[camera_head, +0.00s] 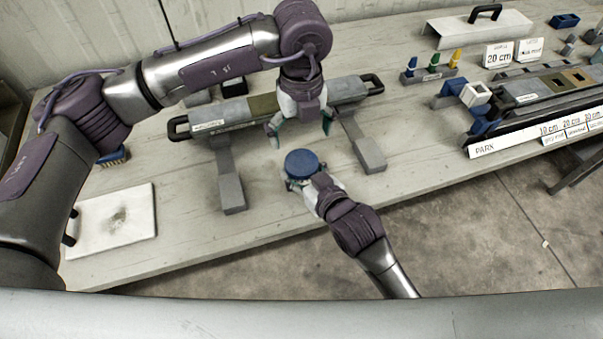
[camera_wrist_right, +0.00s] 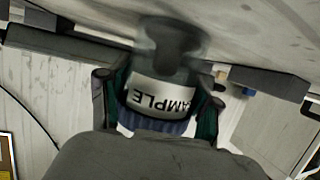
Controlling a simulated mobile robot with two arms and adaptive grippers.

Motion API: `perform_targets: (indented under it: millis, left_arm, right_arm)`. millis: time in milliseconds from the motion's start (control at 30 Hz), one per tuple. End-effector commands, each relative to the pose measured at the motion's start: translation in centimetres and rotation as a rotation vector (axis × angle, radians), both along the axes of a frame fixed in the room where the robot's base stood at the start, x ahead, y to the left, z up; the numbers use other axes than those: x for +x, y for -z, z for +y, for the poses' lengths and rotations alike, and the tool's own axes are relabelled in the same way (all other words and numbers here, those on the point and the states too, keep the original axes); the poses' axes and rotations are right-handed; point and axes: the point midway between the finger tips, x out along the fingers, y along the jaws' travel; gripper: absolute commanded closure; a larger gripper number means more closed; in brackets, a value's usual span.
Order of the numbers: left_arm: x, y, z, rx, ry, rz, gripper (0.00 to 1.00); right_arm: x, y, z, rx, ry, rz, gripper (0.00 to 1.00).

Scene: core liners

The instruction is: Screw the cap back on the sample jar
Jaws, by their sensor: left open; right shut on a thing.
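The sample jar (camera_wrist_right: 160,96), with a white label reading SAMPLE, appears upside down in the right wrist view. Its blue cap (camera_head: 301,162) sits on top of it and hides most of the jar in the head view; the cap's ribbed edge shows in the wrist view (camera_wrist_right: 158,124). I cannot tell how tightly it is seated. My right gripper (camera_head: 304,180) is shut around the jar, with a finger on each side of the label. My left gripper (camera_head: 300,131) is open and empty, pointing down, behind and above the cap, apart from it.
A grey rack with black handles (camera_head: 235,117) stands on legs behind the jar. A white board (camera_head: 113,222) lies at the left. Colored pegs (camera_head: 433,66) and a long core tray (camera_head: 540,95) are at the right. The bench between rack and front edge is mostly clear.

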Motion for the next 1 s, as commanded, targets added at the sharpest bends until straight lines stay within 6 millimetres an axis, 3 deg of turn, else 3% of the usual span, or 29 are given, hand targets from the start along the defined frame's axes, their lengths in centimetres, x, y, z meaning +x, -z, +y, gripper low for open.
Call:
perform_targets:
  millis: [267, 700, 1000]
  left_arm:
    - [0.0, 0.7, 0.0, 0.000, 0.002, 0.001, 0.05]
    - [0.0, 6.8, 0.0, 0.000, 0.003, 0.001, 0.05]
    - [0.0, 8.1, 0.0, 0.000, 0.004, -0.001, 0.05]
  right_arm:
    - [0.0, 0.0, 0.0, 0.000, 0.000, 0.000, 1.00]
    - [0.0, 0.0, 0.0, 0.000, 0.000, 0.000, 1.00]
    - [0.0, 0.0, 0.0, 0.000, 0.000, 0.000, 1.00]
